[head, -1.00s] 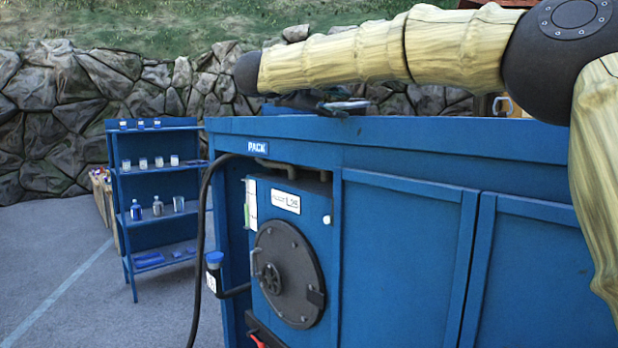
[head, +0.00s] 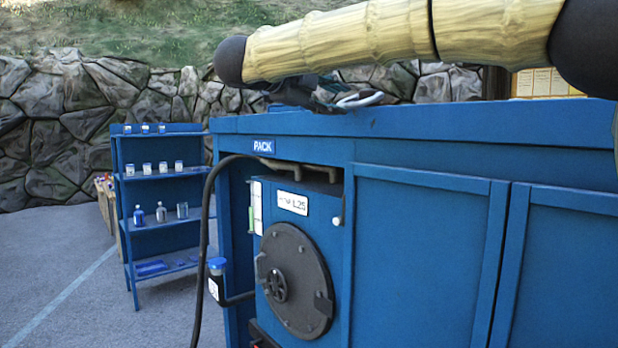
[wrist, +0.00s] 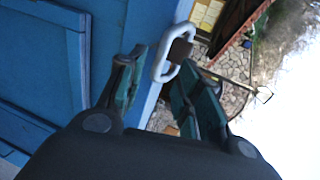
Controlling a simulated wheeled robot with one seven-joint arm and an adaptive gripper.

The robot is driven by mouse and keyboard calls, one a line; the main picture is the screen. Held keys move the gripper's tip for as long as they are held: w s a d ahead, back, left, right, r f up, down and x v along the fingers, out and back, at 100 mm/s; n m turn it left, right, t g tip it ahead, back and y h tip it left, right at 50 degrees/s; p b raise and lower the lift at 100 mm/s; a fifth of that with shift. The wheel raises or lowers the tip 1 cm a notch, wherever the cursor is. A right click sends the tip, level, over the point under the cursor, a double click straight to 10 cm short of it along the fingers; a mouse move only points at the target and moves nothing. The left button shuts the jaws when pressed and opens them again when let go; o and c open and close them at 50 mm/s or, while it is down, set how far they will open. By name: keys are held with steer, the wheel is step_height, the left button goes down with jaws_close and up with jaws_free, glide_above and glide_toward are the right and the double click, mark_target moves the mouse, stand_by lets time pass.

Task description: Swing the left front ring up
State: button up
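A pale oblong ring (wrist: 159,60) shows in the wrist view at the edge of the blue cabinet, with a brown block inside its loop. My gripper (wrist: 160,82) is open, with one dark green finger on each side of the ring's near end. I cannot tell whether either finger touches the ring. In the head view my gripper (head: 312,94) is low over the cabinet's top edge, below my arm. A pale loop, apparently the ring (head: 362,99), shows just right of the fingers, partly hidden by them.
The blue cabinet (head: 420,235) fills the right and middle, with a round dark hatch (head: 297,280) and a black hose (head: 203,240) on its front. A blue shelf (head: 160,225) with bottles stands at the left.

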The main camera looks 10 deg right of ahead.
steer(key=f+b+v, duration=0.1)
steer(key=b+v, duration=0.1)
steer(key=v, duration=0.3)
steer(key=w+f+n+t, duration=0.1)
steer(key=w+f+n, duration=0.1)
steer(key=w+f, duration=0.3)
steer(key=w+f+n+t+p, duration=0.1)
steer(key=w+f, duration=0.4)
steer(key=f, duration=0.7)
steer(key=shift+w+n+t, duration=0.15)
steer(key=shift+n+t, duration=0.35)
steer(key=shift+n, duration=0.6)
steer(key=shift+d, duration=0.15)
